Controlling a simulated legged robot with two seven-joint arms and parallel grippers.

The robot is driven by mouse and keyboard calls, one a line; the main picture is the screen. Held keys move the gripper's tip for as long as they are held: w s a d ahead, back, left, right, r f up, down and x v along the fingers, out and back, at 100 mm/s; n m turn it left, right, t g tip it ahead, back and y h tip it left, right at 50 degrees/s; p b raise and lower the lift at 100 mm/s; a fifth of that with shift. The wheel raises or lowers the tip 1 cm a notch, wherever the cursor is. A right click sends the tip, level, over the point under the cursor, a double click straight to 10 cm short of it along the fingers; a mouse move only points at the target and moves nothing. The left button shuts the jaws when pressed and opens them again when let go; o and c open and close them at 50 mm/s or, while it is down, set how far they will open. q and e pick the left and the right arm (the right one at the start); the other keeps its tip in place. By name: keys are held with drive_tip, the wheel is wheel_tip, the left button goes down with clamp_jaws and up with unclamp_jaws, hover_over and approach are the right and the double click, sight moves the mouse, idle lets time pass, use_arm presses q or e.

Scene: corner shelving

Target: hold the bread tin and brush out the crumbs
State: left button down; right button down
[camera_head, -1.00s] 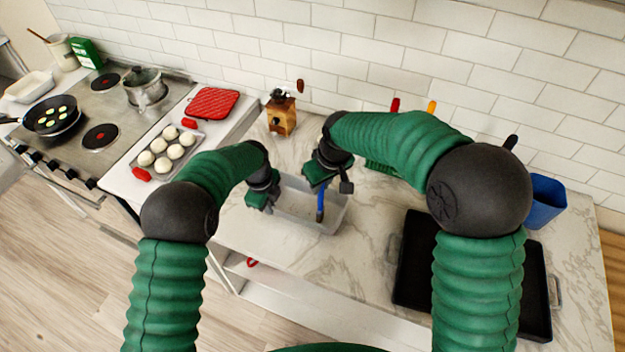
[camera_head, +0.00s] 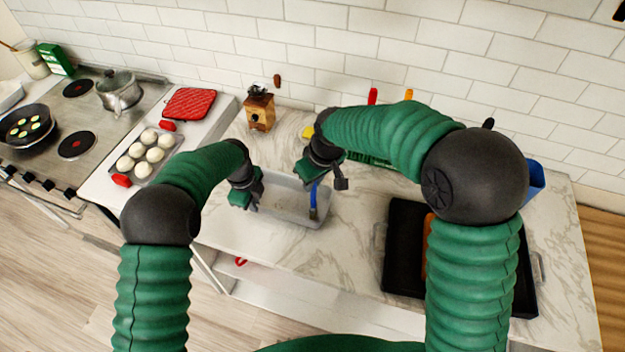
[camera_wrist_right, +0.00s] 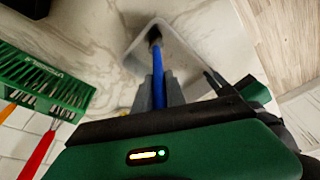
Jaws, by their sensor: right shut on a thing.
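The bread tin (camera_head: 284,213) is a grey rectangular tin on the marble counter, in the middle of the head view. My left gripper (camera_head: 248,203) is at the tin's left end, against its rim; its fingers are too small to tell open or shut. My right gripper (camera_head: 317,180) is shut on a blue-handled brush (camera_head: 314,197), above the tin's right part. The brush points down with its dark head inside the tin. The right wrist view shows the blue handle (camera_wrist_right: 158,75) between the grey fingers and the dark head in the tin (camera_wrist_right: 185,50). I cannot make out crumbs.
A black tray (camera_head: 403,245) with an orange thing in it is at the right. A wooden grinder (camera_head: 260,110) stands behind the tin. A green rack (camera_wrist_right: 45,85) with red- and orange-handled tools is at the back. A bun tray (camera_head: 150,155) and stove are at the left.

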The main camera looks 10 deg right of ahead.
drive_tip(key=w+a, duration=0.3)
drive_tip(key=a, duration=0.2)
drive_tip(key=shift+w+a, duration=0.3)
drive_tip(key=shift+a, duration=0.1)
drive_tip(key=w+a, duration=0.1)
drive_tip(key=a, duration=0.1)
drive_tip(key=shift+w+a, duration=0.3)
drive_tip(key=shift+w, duration=0.1)
idle(0.4)
drive_tip(key=shift+w, duration=0.15)
